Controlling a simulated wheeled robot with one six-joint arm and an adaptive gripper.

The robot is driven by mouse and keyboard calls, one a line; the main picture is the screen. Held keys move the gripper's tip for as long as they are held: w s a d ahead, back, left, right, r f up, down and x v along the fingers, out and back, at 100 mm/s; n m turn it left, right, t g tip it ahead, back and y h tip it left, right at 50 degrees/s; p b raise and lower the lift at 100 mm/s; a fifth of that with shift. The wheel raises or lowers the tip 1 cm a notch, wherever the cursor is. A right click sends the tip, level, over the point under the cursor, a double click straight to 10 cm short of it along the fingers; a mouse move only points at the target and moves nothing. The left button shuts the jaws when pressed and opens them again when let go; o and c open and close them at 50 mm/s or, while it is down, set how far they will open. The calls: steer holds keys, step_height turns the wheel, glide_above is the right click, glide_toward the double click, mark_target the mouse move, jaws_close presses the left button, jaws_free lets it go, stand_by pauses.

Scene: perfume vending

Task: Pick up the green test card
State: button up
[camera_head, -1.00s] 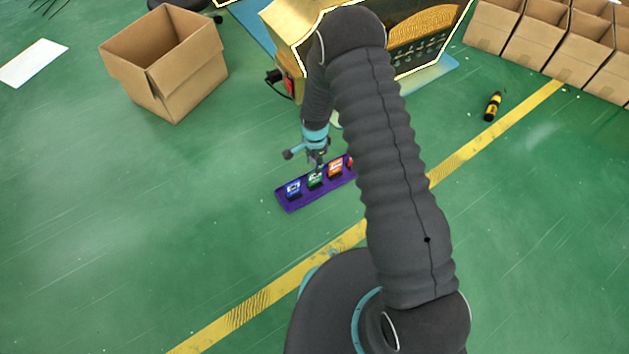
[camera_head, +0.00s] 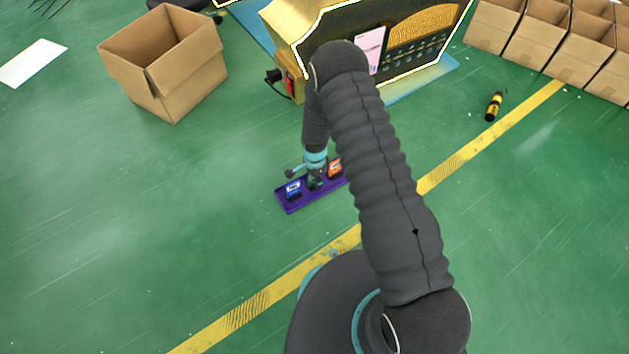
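A purple tray (camera_head: 290,207) holds small upright test cards in a row. The blue card (camera_head: 293,188) stands at the left and the orange card (camera_head: 334,168) stands right of the middle. The green test card (camera_head: 316,183) is between them, mostly hidden by my gripper (camera_head: 316,178). My gripper points down right over the green card, with its fingers at the card's height. I cannot tell whether the fingers are open or shut on it. The right end of the tray is hidden behind my arm.
A gold and black machine (camera_head: 400,40) stands behind the tray on a blue mat. An open cardboard box (camera_head: 165,65) is at the upper left. Several boxes (camera_head: 545,45) line the upper right. A black and yellow bottle (camera_head: 493,106) stands on the floor. The green floor left of the tray is clear.

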jaws_close()
steer(key=shift+r, duration=0.15)
